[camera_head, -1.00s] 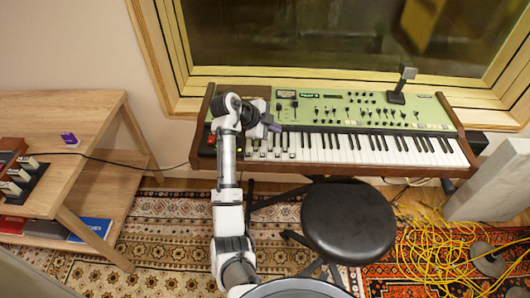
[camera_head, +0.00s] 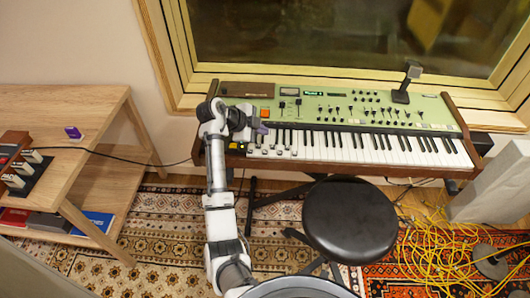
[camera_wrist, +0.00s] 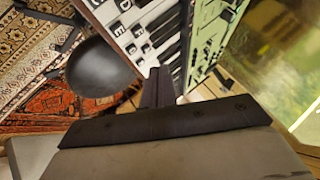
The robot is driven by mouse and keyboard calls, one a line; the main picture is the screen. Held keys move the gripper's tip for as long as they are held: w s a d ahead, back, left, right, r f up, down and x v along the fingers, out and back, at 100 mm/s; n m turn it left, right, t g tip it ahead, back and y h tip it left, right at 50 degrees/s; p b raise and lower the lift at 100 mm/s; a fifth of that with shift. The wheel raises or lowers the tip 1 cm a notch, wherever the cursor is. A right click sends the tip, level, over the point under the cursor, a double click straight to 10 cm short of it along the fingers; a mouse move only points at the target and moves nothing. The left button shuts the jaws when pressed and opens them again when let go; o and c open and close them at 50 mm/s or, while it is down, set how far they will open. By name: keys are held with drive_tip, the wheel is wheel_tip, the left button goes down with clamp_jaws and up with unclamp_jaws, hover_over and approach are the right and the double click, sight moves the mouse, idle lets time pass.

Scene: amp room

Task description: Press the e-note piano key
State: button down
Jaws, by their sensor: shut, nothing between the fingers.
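The keyboard (camera_head: 400,112) has a green panel, and its key row (camera_head: 350,148) faces me below the window. Small letter labels sit on the keys at its left end. In the wrist view several labelled white keys (camera_wrist: 130,47) show at the top; one label appears to read E, but the letters are small and tilted. My gripper (camera_head: 262,128) is shut and empty, over the left part of the keyboard. Its dark fingers (camera_wrist: 159,84) point towards the keys in the wrist view. I cannot tell whether they touch a key.
A round black stool (camera_head: 348,218) stands in front of the keyboard. A wooden shelf table (camera_head: 95,105) with pedals is at the left. Yellow cables (camera_head: 430,245) lie on the rug at the right. A microphone-like device (camera_head: 403,85) stands on the panel.

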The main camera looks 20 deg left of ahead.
drive_tip(key=b, duration=0.3)
hover_over(267, 150)
drive_tip(key=s+a, duration=0.1)
drive_tip(key=s, duration=0.1)
drive_tip(key=f, duration=0.5)
drive_tip(key=shift+w+a+f, duration=0.15)
drive_tip(key=shift+w+f, duration=0.05)
drive_tip(key=shift+f, duration=0.1)
drive_tip(key=shift+f+b, duration=0.3)
drive_tip(key=shift+f, duration=0.3)
idle(0.6)
drive_tip(key=shift+f+b, duration=0.4)
drive_tip(key=shift+b, duration=0.2)
drive_tip(key=shift+f+b, duration=0.6)
drive_tip(key=shift+f, duration=0.05)
idle(0.5)
drive_tip(key=shift+r, duration=0.1)
drive_tip(key=shift+r+p, duration=0.45)
drive_tip(key=shift+r, duration=0.55)
drive_tip(key=shift+r, duration=0.1)
